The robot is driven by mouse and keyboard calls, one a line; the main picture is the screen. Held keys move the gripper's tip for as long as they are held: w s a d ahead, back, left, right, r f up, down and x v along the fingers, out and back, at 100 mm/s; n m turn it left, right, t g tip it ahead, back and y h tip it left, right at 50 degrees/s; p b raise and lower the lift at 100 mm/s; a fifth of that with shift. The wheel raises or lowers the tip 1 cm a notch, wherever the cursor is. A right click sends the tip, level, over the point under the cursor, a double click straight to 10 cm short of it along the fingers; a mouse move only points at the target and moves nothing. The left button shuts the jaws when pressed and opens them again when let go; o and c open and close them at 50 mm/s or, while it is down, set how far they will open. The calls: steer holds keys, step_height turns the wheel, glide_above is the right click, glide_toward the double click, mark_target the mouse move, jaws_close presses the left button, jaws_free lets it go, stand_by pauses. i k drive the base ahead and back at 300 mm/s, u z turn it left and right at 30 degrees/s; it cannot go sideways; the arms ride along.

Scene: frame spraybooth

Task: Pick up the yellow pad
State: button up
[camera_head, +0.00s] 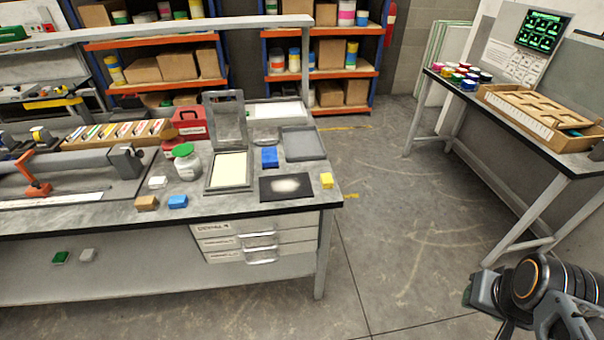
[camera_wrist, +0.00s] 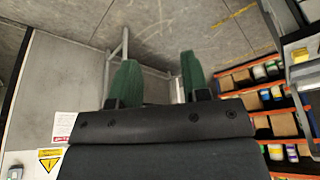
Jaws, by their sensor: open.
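The yellow pad (camera_head: 326,180) is a small block near the right end of the workbench (camera_head: 100,222) in the head view. It sits just right of a black sheet with a pale smudge (camera_head: 287,187), close to the bench edge. My gripper is in the wrist view (camera_wrist: 155,82), with two green fingers standing apart and nothing between them. In the head view my arm's end shows at the lower right, over the floor and well away from the pad.
A blue block (camera_head: 269,157), a grey tray (camera_head: 303,143) and an upright-lidded frame (camera_head: 229,186) stand near the pad. A white jar (camera_head: 187,165) is farther left. A second table (camera_head: 500,108) stands at the right. The floor between is clear.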

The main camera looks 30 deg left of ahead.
mark_target(327, 180)
steer(key=u, duration=1.1)
steer(key=i, duration=0.95)
steer(key=u, duration=1)
